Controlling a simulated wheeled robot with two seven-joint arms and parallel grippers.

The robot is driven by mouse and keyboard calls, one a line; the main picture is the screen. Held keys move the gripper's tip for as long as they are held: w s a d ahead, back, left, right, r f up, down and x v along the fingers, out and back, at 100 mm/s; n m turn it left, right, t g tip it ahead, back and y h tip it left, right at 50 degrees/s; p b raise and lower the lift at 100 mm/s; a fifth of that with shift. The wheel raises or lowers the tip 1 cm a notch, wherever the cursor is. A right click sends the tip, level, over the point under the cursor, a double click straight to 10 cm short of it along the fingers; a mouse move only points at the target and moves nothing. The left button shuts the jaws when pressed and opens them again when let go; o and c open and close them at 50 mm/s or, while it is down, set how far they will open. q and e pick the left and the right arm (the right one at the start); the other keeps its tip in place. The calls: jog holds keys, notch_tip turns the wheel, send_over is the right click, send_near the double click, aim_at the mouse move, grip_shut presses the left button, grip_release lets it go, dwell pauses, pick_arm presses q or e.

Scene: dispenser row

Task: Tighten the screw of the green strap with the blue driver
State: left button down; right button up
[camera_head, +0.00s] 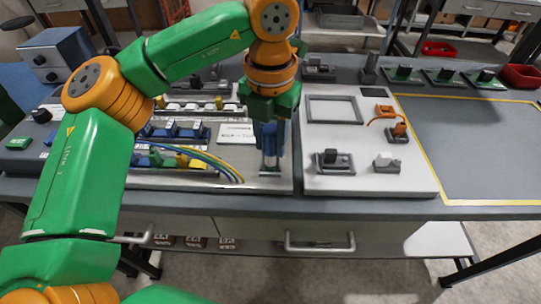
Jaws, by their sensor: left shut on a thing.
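My left gripper (269,128) points down at the right end of the terminal board (280,182). It is shut on the blue driver (270,140), which stands about upright beneath it. The driver's tip is too small to make out, so I cannot tell whether it touches a screw. A bundle of green, yellow and blue straps (215,161) curves from the terminal blocks toward the board's front edge, left of the driver. The green strap's screw is not clearly visible. My right gripper is not in view.
Blue terminal blocks (172,131) sit left of the gripper. A white panel (370,182) to the right holds a grey frame (334,109), an orange cable (384,114) and small fixtures. Green modules (445,76) and a red bin (521,77) stand farther right. The yellow-edged mat (470,145) is clear.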

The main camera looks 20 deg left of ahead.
pick_arm(q)
jog(key=m, duration=0.2)
jog(key=m+p, duration=0.1)
jog(key=shift+r+m, duration=0.2)
jog(key=shift+m, duration=0.2)
jog(key=m+p, duration=0.1)
jog(key=m, duration=0.2)
jog(key=shift+f, duration=0.15)
jog(key=m+p, duration=0.1)
jog(key=m, duration=0.6)
jog(key=shift+m+p, duration=0.4)
jog(key=shift+m, duration=1.5)
jog(key=m, duration=0.3)
jog(key=shift+f, duration=0.1)
